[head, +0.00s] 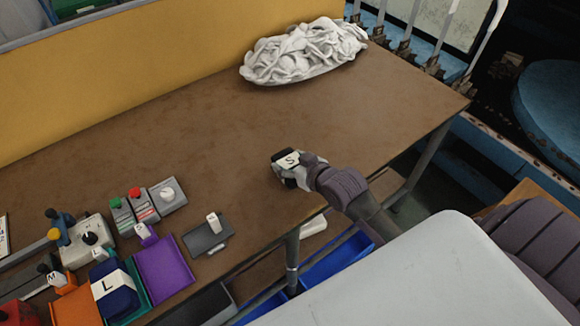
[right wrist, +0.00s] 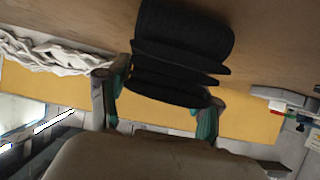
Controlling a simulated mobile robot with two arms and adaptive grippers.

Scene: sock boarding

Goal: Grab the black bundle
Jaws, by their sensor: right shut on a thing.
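The black bundle (right wrist: 184,38) fills the upper middle of the right wrist view, with dark folded layers facing the camera. My right gripper (right wrist: 156,106) is shut on it, with one finger on each side. In the head view the right gripper (head: 286,171) is over the bare middle-right part of the table (head: 190,130). There a white label reading "S" shows on top, and only small dark parts of the bundle are visible. I cannot tell whether the bundle touches the table. My left gripper is in neither view.
A pile of white socks (head: 305,52) lies at the back right. A navy bundle labelled "L" (head: 122,302), a purple tray (head: 165,265), an orange tray (head: 75,308), a dark grey tray (head: 200,240) and control boxes (head: 168,196) crowd the front left. The table's middle is clear.

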